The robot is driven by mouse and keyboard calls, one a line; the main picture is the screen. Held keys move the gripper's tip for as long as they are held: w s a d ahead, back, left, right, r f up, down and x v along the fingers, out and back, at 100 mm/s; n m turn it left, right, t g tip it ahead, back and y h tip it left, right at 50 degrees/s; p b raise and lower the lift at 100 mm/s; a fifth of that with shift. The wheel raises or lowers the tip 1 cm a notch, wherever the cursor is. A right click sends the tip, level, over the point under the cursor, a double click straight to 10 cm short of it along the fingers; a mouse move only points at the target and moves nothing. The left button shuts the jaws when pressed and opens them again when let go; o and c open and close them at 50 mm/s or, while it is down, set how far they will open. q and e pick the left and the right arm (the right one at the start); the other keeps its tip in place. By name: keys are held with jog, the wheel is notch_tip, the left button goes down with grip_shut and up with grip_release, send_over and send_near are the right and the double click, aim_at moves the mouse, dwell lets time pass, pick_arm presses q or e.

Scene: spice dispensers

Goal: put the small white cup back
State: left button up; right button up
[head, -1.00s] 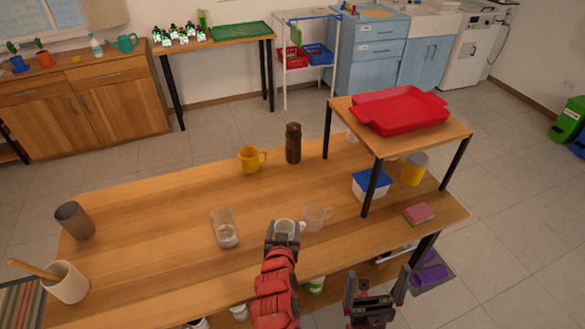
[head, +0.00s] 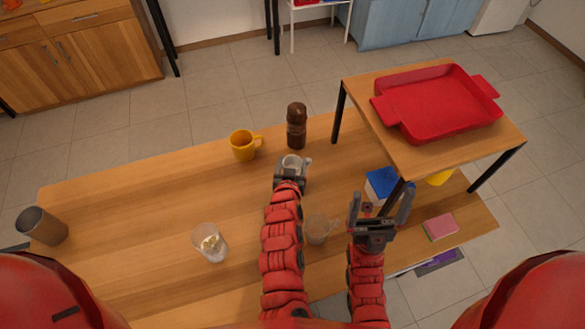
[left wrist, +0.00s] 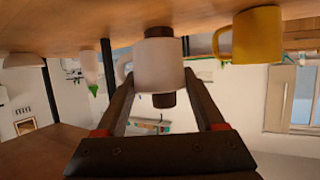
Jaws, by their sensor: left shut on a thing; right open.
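The small white cup (head: 294,163) is at the far middle of the wooden table, just in front of the brown grinder (head: 296,126). My left gripper (head: 289,179) is shut on it from the near side. In the left wrist view, which is upside down, the cup (left wrist: 159,66) sits between the two fingers (left wrist: 160,102), its handle to the left. The grinder is mostly hidden behind it there. I cannot tell whether the cup touches the tabletop. My right gripper (head: 382,212) is open and empty, right of the clear glass mug (head: 318,229).
A yellow mug (head: 242,145) stands left of the grinder. A glass (head: 210,243) and a dark cup (head: 43,226) are further left. At right, a raised shelf carries a red tray (head: 437,104), with a blue-lidded box (head: 381,184) below and a sponge (head: 440,226) nearby.

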pick_arm(q)
jog(key=shift+f, duration=0.35)
notch_tip(320, 180, down, 4)
jog(key=shift+a+f+p, duration=0.1)
jog(key=shift+p, duration=0.35)
